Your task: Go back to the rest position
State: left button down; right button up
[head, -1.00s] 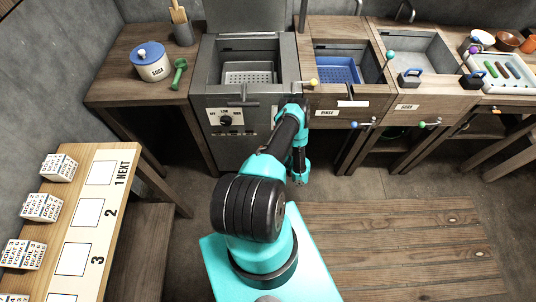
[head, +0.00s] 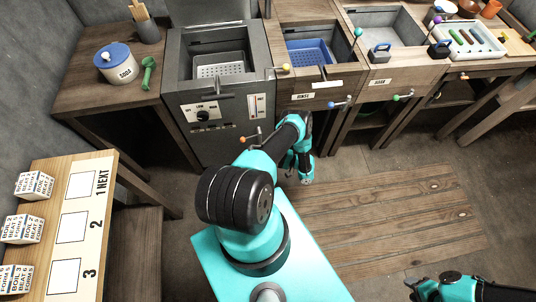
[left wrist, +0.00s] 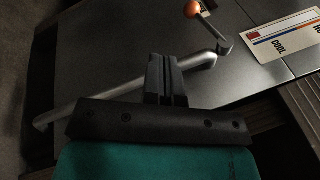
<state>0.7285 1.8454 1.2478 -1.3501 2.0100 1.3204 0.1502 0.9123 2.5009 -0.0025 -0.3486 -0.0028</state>
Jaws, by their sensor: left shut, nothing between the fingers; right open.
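My left arm (head: 290,135) rises from the teal base in the middle of the head view and bends down in front of the grey boiler; its gripper is mostly hidden there. In the left wrist view my left gripper (left wrist: 166,80) is shut and empty, in front of the dark boiler front (left wrist: 110,65). A silver bar (left wrist: 120,90) runs behind its fingers; I cannot tell if they touch. My right gripper (head: 412,287) is at the lower right of the head view, low over the floor, open, with nothing seen in it.
The boiler (head: 205,115) has a basket inside and an orange-knobbed lever (head: 249,138) low on its front. The rinse basin (head: 310,55) and another basin (head: 385,40) stand to its right. A card table (head: 118,200) is at left. The wooden floor mat (head: 385,215) is clear.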

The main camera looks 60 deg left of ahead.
dwell(0.5)
pick_arm(q)
jog(key=w+d+r+m+t+h, duration=0.1)
jog(key=d+r+t+h, duration=0.3)
jog(key=d+h, duration=0.5)
jog(key=w+d+r+m+t+h, duration=0.1)
jog(key=w+d+r+t+h, duration=0.1)
jog(key=d+r+h, duration=0.65)
jog(key=w+d+r+t, duration=0.2)
jog(key=d+r+t, duration=0.8)
jog(key=r, duration=0.5)
jog(key=shift+w+d+r+m, duration=0.2)
jog(key=shift+m, duration=0.1)
